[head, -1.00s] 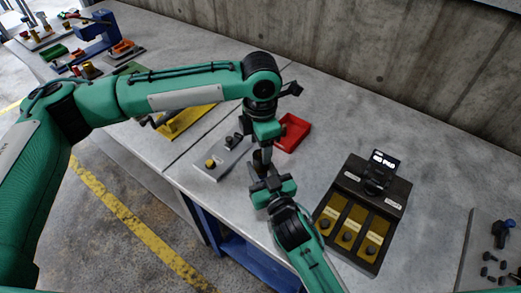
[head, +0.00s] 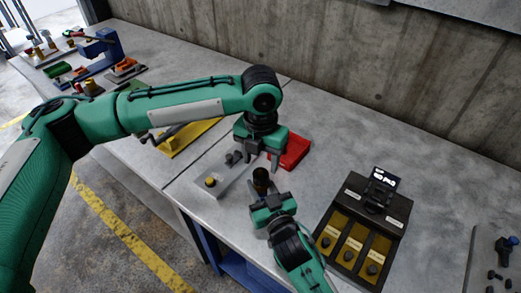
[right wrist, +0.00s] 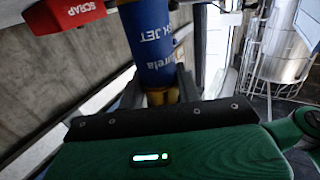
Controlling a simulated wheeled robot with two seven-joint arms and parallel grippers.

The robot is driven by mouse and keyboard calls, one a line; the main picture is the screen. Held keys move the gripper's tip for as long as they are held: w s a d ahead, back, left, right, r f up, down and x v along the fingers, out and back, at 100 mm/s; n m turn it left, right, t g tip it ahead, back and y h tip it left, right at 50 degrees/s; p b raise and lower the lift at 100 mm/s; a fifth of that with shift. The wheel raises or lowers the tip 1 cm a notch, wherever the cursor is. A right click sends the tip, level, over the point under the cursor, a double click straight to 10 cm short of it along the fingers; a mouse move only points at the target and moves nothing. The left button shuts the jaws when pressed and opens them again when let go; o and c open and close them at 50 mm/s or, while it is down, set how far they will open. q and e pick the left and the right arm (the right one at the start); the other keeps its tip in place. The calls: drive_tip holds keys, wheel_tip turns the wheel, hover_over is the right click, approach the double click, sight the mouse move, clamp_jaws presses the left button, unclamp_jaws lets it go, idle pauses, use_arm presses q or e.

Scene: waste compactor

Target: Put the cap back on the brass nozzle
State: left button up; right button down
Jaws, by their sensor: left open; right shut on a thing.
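My right gripper (head: 268,205) is shut on a dark upright cylinder (head: 260,178). In the right wrist view a blue, labelled cylinder (right wrist: 150,42) with brass-coloured parts (right wrist: 161,97) sits between the fingers. I cannot tell whether a separate cap sits on it. My left gripper (head: 264,162) is open and empty. It hangs just above and behind the cylinder's dark top, between it and the red bin. A grey plate (head: 225,183) lies left of the cylinder, bearing a yellow and black knob (head: 210,182) and small dark parts (head: 233,157).
The red bin (head: 296,152), marked SCRAP in the right wrist view (right wrist: 75,12), stands close behind the grippers. A black box with yellow panels (head: 352,245) is at the right. A yellow fixture (head: 187,138) stands left. The bench between bin and box is bare.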

use_arm(q)
drive_tip(key=n, duration=0.3)
drive_tip(key=shift+r, duration=0.1)
drive_tip(key=n, duration=0.5)
drive_tip(key=shift+r, duration=0.1)
drive_tip(key=n, duration=0.6)
drive_tip(key=shift+r, duration=0.15)
drive_tip(key=n, duration=0.6)
drive_tip(key=shift+r+n, duration=0.2)
drive_tip(key=shift+n, duration=0.1)
drive_tip(key=n, duration=0.6)
drive_tip(key=shift+r, duration=0.1)
drive_tip(key=n, duration=0.6)
drive_tip(key=shift+r, duration=0.2)
drive_tip(key=n, duration=0.6)
drive_tip(key=shift+r+n, duration=0.15)
drive_tip(key=shift+n, duration=0.15)
drive_tip(key=n, duration=0.6)
drive_tip(key=shift+r, duration=0.15)
drive_tip(key=n, duration=0.6)
drive_tip(key=shift+r+n, duration=0.15)
drive_tip(key=shift+n, duration=0.25)
